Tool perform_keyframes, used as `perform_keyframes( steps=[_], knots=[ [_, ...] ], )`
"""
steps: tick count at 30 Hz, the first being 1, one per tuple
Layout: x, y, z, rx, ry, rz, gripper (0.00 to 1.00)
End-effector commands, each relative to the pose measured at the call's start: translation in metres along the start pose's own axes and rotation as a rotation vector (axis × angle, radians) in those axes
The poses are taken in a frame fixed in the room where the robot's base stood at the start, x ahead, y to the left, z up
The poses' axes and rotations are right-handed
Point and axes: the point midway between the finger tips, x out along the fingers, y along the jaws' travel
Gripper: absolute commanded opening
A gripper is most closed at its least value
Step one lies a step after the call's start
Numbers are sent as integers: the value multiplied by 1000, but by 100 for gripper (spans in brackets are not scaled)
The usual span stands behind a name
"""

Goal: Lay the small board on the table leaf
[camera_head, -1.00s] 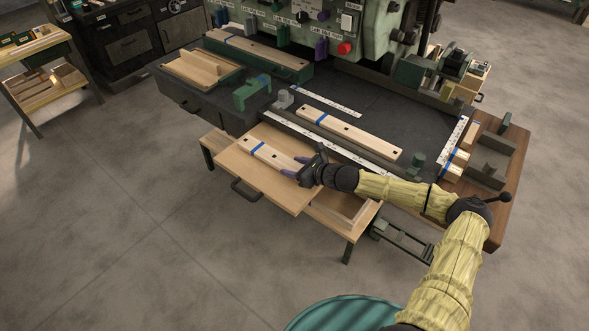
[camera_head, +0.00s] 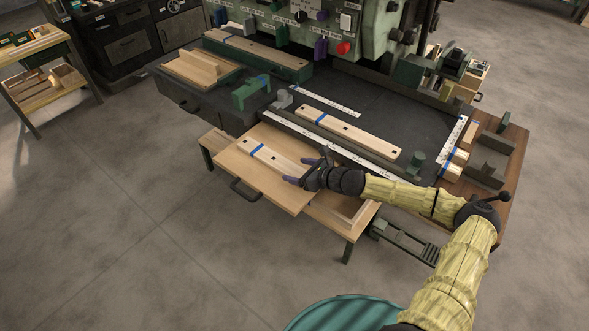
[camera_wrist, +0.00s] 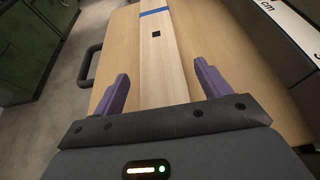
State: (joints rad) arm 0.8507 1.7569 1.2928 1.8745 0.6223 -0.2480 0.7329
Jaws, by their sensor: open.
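The small board (camera_head: 268,154) is pale wood with a blue band and a dark square hole. It lies flat on the table leaf (camera_head: 238,168), a light wooden panel with a dark handle. In the wrist view the board (camera_wrist: 156,62) runs away from me, with the leaf (camera_wrist: 118,55) bare on both sides. My gripper (camera_head: 305,171) is open at the board's near right end. In the wrist view its purple fingers (camera_wrist: 163,88) stand apart on either side of the board, not touching it. The board's near end is hidden behind the gripper body.
A longer board (camera_head: 350,132) with a blue band lies on the dark machine table, behind a white ruler strip (camera_head: 345,152). An open wooden frame (camera_head: 345,210) is right of the leaf. Floor in front is clear.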

Motion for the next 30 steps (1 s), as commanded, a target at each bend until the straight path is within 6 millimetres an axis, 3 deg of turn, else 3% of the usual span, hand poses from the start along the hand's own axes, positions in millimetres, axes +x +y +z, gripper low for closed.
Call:
perform_keyframes(
  steps=[9,15,30],
  knots=[
    [-64,-1,0,-1,2,-4,76],
    [-91,0,0,0,1,-1,76],
    [-97,0,0,0,0,0,76]
  ],
)
